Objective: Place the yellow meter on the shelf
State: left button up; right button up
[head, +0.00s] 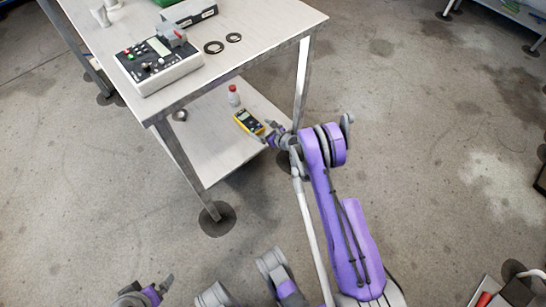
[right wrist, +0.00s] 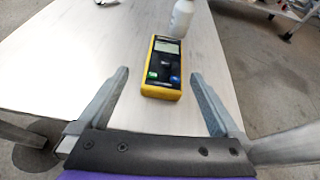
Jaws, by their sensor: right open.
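The yellow meter (head: 249,122) lies on the lower shelf (head: 215,150) of the table, near the shelf's right side. In the right wrist view the meter (right wrist: 162,70) has a yellow case, a dark face and a grey screen, and lies flat with its near end toward me. My right gripper (right wrist: 160,82) is open, with one finger on each side of the meter's near end. Neither finger visibly touches it. In the head view the right gripper (head: 272,133) is right beside the meter. My left gripper (head: 160,286) is at the bottom left, far from the table, its jaws unclear.
A white bottle with a red cap (head: 234,96) stands just behind the meter. The tabletop (head: 250,45) above holds a control box (head: 158,62) and two dark rings (head: 214,47). Table legs (head: 303,80) flank the shelf.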

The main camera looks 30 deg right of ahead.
jog(key=s+a+r+n+g, duration=0.2)
jog(key=s+a+r+n, duration=0.1)
jog(key=a+r+n, duration=0.3)
jog(key=s+a+r+n+g+y, duration=0.1)
jog(key=s+a+r+n, duration=0.35)
jog(key=r, duration=0.35)
jog(key=s+a+r+n+g, duration=0.2)
jog(key=s+a+r+n, duration=0.1)
jog(key=a+r+n, duration=0.35)
jog(key=s+a+r+n+g+h, duration=0.1)
jog(key=s+r+n+g, duration=0.1)
jog(key=s+n, duration=0.6)
jog(key=s+a+r+n+g+h, duration=0.1)
jog(key=s+n, duration=0.7)
jog(key=s, duration=1.3)
jog(key=shift+s+r+g+h, duration=0.2)
jog(key=shift+r+g+h, duration=0.2)
jog(key=shift+r, duration=0.5)
